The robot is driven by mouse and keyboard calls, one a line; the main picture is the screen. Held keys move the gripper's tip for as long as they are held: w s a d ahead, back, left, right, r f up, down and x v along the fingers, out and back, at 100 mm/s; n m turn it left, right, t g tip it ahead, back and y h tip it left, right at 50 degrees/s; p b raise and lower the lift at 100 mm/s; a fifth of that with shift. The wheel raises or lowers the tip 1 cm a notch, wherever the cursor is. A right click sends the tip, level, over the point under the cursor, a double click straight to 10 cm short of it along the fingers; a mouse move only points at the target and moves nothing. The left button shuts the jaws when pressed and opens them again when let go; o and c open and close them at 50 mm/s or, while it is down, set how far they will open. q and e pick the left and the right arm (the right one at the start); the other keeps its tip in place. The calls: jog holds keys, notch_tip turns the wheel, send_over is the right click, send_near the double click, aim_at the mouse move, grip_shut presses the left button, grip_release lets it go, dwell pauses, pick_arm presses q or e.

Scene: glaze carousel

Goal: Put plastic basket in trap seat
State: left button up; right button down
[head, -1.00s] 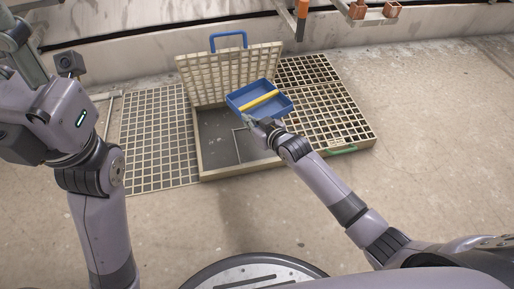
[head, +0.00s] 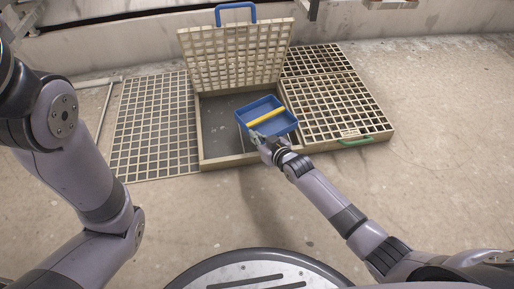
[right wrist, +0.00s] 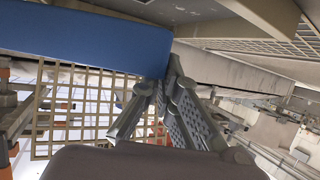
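The blue plastic basket (head: 283,125), with a yellow bar across it, is held over the right part of the open trap. My right gripper (head: 267,141) is shut on its near edge. In the right wrist view, the fingers (right wrist: 168,85) meet at the end of the basket's blue wall (right wrist: 80,38). The trap (head: 199,130) is a framed grey pit with its grid lid (head: 235,60) standing open behind it. A thin metal frame in the pit, probably the seat, is partly hidden by the basket. My left gripper is out of view; only its arm shows at left.
A closed grid cover with a green handle (head: 356,142) lies right of the pit. A flat grid (head: 155,125) lies to its left. The raised lid has a blue handle (head: 236,8). The concrete floor in front is clear.

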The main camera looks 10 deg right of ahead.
notch_tip(320, 180, down, 4)
jog(key=b, duration=0.2)
jog(key=shift+b, duration=0.35)
jog(key=shift+r, duration=0.1)
jog(key=shift+f, duration=0.4)
jog(key=c, duration=1.8)
grip_release()
jog(key=shift+f, duration=0.15)
jog(key=shift+d, duration=0.1)
